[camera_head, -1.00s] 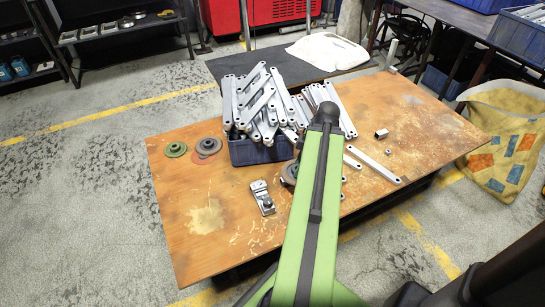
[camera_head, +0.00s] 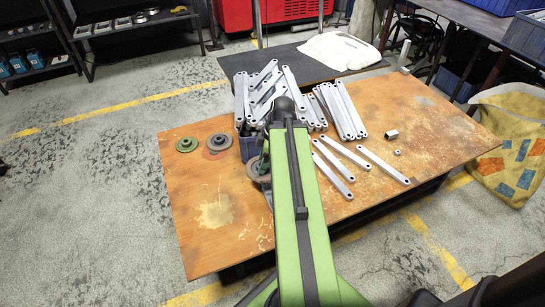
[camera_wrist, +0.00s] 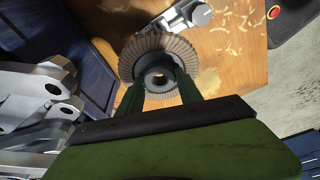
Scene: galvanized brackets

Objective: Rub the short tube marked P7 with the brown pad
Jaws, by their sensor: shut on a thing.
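My gripper (camera_wrist: 158,90) is shut on a round grey-brown flap disc (camera_wrist: 135,55) with a hub in its middle. The disc also shows in the head view (camera_head: 257,168), just left of my arm and in front of the blue crate. I cannot tell for certain which disc is the brown pad. A short metal tube (camera_head: 391,134) lies at the table's right; no P7 mark is readable on it.
A blue crate (camera_wrist: 93,62) heaped with galvanized brackets (camera_head: 262,85) stands at the table's middle. Loose brackets (camera_head: 383,165) and a small nut (camera_head: 397,152) lie to the right. A metal clamp-like piece (camera_wrist: 187,18) lies near the disc. The table's left front (camera_head: 215,240) is clear.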

